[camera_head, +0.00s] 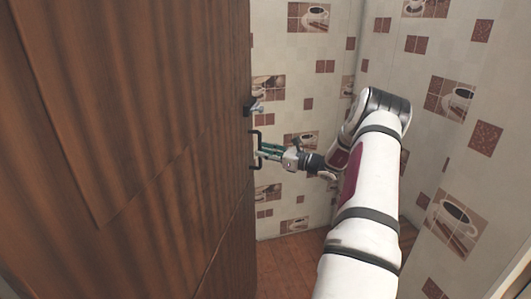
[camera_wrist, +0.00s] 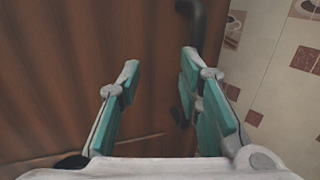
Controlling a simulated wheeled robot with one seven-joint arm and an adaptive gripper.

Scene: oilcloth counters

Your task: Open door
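A brown wooden door (camera_head: 130,160) fills the left of the head view and the back of the wrist view (camera_wrist: 60,70). A black bar handle (camera_head: 253,165) stands upright near its right edge. My gripper (camera_head: 266,151) is at the handle in the head view. In the wrist view my gripper (camera_wrist: 160,85) has its teal-padded fingers wide apart, with bare door showing between them. The handle (camera_wrist: 203,22) runs down behind the right finger, which hides part of it. I cannot tell whether finger and handle touch.
A small dark and grey fitting (camera_head: 252,105), perhaps a lock, sits on the door edge above the handle. Tiled walls (camera_head: 300,70) with coffee-cup pictures stand behind and to the right of my arm. Some reddish-brown floor (camera_head: 290,262) is clear below.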

